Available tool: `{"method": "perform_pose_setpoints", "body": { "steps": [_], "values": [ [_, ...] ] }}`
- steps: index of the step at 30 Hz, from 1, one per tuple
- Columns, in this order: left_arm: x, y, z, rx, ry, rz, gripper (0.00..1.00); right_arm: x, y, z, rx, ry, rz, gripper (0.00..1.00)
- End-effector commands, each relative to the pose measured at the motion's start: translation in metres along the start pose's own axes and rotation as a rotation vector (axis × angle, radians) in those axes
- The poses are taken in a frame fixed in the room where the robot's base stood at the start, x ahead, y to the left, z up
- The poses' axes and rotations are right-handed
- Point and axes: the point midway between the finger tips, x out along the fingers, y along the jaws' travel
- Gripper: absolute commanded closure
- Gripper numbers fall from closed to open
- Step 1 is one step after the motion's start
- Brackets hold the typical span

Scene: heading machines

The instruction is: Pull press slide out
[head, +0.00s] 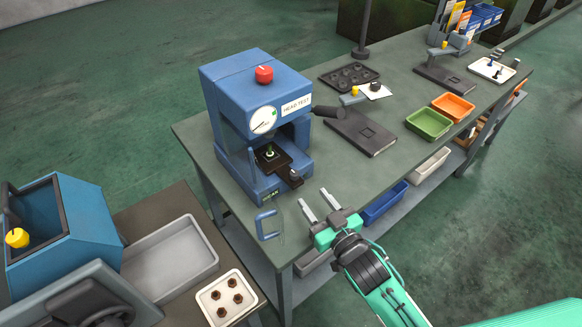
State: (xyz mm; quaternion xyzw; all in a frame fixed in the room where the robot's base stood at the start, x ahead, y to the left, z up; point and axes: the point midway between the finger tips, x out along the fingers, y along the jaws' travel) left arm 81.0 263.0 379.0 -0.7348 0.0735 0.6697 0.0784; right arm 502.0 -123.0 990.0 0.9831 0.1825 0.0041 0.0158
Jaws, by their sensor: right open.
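The blue press (235,112) stands on the grey-green workbench, with a red knob on top and a round gauge on its front. Its dark press slide (280,167) lies low in the front opening, and its black handle end points toward the lower right. A small green-tipped part stands on the slide. My right gripper (318,199) is open and empty, in front of the press and to the lower right of the slide handle, apart from it. My left gripper is not in view.
A blue handle-shaped piece (268,224) is at the bench's front edge, near my right gripper. A green tray (429,123), an orange tray (453,107) and a dark flat plate (361,132) lie further right. A white tray (226,297) holding several brown parts is at lower left.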

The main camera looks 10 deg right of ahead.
Motion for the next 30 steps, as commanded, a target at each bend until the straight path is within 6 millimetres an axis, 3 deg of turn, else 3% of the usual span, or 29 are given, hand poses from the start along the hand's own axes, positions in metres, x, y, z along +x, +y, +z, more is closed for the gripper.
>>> {"method": "perform_pose_setpoints", "body": {
  "steps": [18, 24, 30],
  "values": [
    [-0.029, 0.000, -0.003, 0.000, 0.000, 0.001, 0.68, 0.105, 0.000, -0.002, 0.000, -0.001, 0.001, 0.55],
    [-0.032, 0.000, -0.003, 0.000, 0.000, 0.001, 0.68, 0.122, 0.000, -0.001, -0.002, -0.001, 0.001, 0.55],
    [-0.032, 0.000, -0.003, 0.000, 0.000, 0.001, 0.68, 0.125, 0.000, 0.000, -0.001, -0.002, 0.000, 0.55]
  ]
}}
